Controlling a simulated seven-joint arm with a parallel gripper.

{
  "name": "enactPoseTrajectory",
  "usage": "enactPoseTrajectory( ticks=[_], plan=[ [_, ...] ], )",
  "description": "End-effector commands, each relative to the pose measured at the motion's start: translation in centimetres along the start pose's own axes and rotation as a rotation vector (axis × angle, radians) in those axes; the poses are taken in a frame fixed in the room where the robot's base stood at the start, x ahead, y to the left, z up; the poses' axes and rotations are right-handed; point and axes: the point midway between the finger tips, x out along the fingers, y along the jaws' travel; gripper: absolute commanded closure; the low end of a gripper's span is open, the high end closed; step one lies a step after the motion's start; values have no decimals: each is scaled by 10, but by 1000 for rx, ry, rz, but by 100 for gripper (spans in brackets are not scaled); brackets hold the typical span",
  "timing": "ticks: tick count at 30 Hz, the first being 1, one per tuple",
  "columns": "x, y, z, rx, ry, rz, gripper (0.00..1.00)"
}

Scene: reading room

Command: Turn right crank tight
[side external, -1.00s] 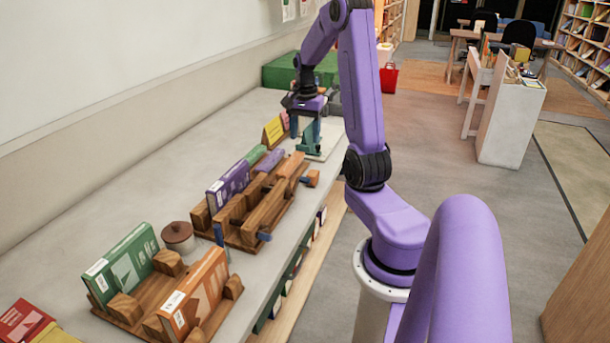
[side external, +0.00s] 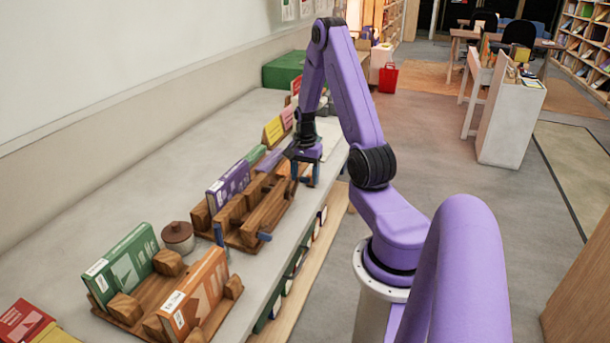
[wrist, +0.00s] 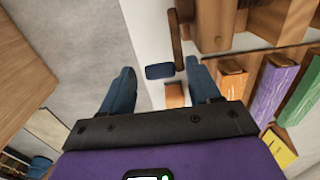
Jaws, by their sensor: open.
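The wooden press (side external: 243,232) stands on the grey bench. Its left crank has a blue handle (side external: 265,236). My gripper (side external: 306,178) hangs fingers down at the press's far, right end and hides the right crank there in the side view. In the wrist view a blue handle (wrist: 160,71) on a dark wooden crank arm (wrist: 177,38) shows between and just ahead of my two open blue fingertips. My fingers are apart, and I cannot tell whether either touches the handle.
A purple book (side external: 228,183) stands at the press. A second wooden holder (side external: 145,300) with a green book (side external: 122,262) and an orange book (side external: 195,292) stands nearer, beside a lidded pot (side external: 178,236). Yellow and pink cards (side external: 273,131) stand behind. The bench's front edge is close to my gripper.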

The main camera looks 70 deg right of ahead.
Motion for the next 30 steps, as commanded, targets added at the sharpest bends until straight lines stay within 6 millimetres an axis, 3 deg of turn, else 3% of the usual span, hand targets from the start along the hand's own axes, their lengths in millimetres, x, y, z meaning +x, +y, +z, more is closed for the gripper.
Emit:
enactPoseTrajectory(
  ticks=[8, 12, 14, 30],
  plan=[
    [1, 0, 0, 0, 0, 0, 38],
    [1, 0, 0, 1, -1, 1, 84],
    [1, 1, 0, 1, -2, 2, 100],
    [-4, 7, 5, 8, 108, 16, 100]
  ],
)
